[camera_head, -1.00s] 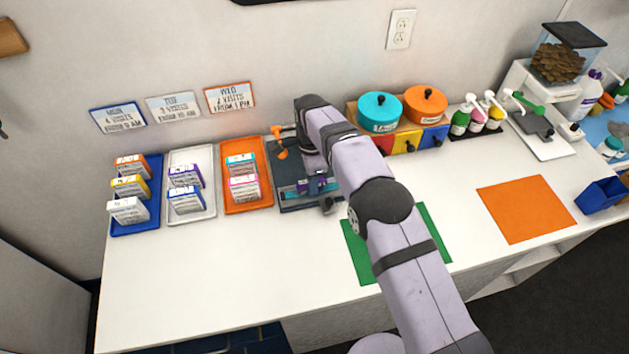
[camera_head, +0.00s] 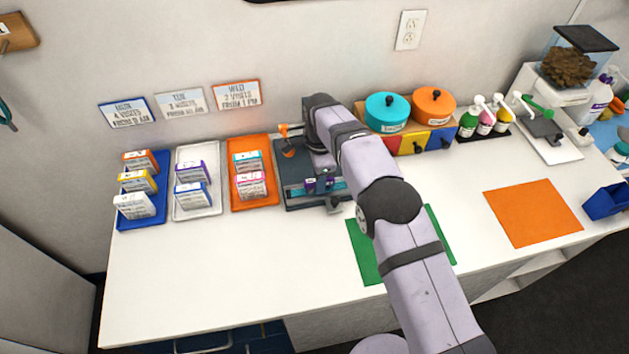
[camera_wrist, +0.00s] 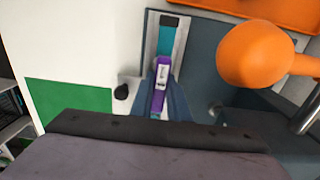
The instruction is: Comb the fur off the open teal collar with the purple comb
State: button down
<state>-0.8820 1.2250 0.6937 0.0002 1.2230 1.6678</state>
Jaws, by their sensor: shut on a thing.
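The teal collar (camera_head: 298,192) lies stretched flat along a pale strip on a dark board (camera_head: 293,206). In the wrist view its bare teal end (camera_wrist: 167,38) shows above the purple comb (camera_wrist: 162,74). My gripper (camera_wrist: 161,98) is shut on the comb, which is at the collar. I cannot tell whether its teeth touch the collar. The comb also shows as a small purple patch in the head view (camera_head: 318,184). My arm hides part of the board and the collar's right part. No fur can be made out.
An orange-handled upright piece (camera_head: 284,133) stands at the board's back left; its orange knob (camera_wrist: 255,55) looms close in the wrist view. An orange tray (camera_head: 252,203) with boxes is left of the board. A green mat (camera_head: 362,251) lies front right. The front counter is clear.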

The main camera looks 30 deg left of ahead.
jog(key=shift+w+d, duration=0.15)
jog(key=shift+d, duration=0.05)
jog(key=shift+w+d, duration=0.7)
jog(key=shift+w, duration=0.05)
jog(key=shift+s+a, duration=0.1)
jog(key=shift+s, duration=0.05)
jog(key=shift+s+a+f, duration=0.15)
jog(key=shift+s+a, duration=0.55)
jog(key=shift+s, duration=0.05)
jog(key=shift+s+a, duration=0.1)
jog(key=shift+s, duration=0.05)
jog(key=shift+s+a, duration=0.65)
jog(key=shift+a, duration=0.05)
